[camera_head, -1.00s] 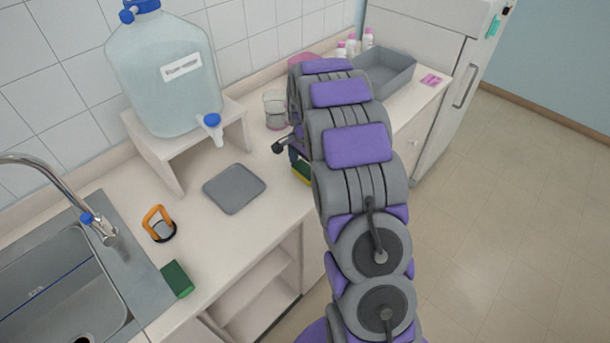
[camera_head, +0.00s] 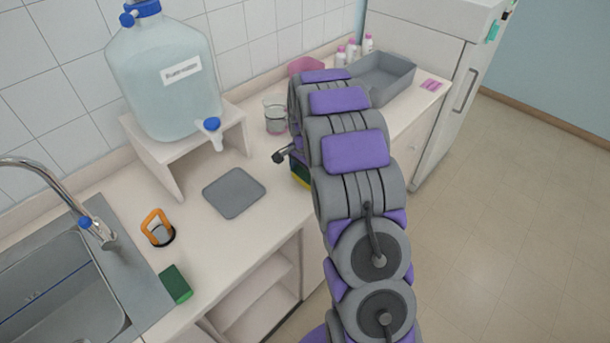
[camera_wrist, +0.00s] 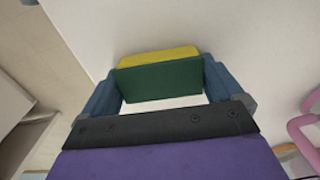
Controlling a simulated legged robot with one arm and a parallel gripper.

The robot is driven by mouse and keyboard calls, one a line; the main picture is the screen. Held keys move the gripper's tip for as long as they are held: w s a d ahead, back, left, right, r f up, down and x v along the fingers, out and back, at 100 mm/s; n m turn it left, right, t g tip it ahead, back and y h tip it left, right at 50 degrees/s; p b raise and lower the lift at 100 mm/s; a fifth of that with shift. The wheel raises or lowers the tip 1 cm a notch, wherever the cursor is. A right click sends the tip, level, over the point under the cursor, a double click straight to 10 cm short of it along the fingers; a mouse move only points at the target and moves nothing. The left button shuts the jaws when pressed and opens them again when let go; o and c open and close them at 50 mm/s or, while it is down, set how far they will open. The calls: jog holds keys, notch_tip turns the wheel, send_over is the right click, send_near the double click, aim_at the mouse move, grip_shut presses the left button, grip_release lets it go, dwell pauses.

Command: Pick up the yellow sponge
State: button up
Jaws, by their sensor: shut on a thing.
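The yellow sponge (camera_wrist: 158,58) has a dark green face and shows between the blue fingers of my gripper (camera_wrist: 160,85) in the wrist view. The fingers press on its two short ends, and the gripper is shut on it. In the head view a small part of the sponge (camera_head: 301,174) shows beside my arm at the counter's front edge. My arm hides most of the gripper there. I cannot tell exactly how high the sponge is above the counter.
A green sponge (camera_head: 175,284) lies by the sink (camera_head: 60,290). A grey mat (camera_head: 234,192), an orange-handled item (camera_head: 158,228) and a glass beaker (camera_head: 276,114) are on the counter. A water jug (camera_head: 165,80) stands on a riser. A grey tray (camera_head: 385,78) is at the back.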

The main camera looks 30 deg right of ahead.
aim_at(305, 173)
jog(key=shift+r+p, duration=0.7)
jog(key=shift+r, duration=1.1)
jog(key=s+a+r+p, duration=0.1)
jog(key=s+a+p, duration=0.2)
jog(key=s, duration=1.2)
jog(key=shift+s+a+r, duration=0.2)
jog(key=shift+s+a, duration=0.05)
jog(key=shift+a, duration=0.35)
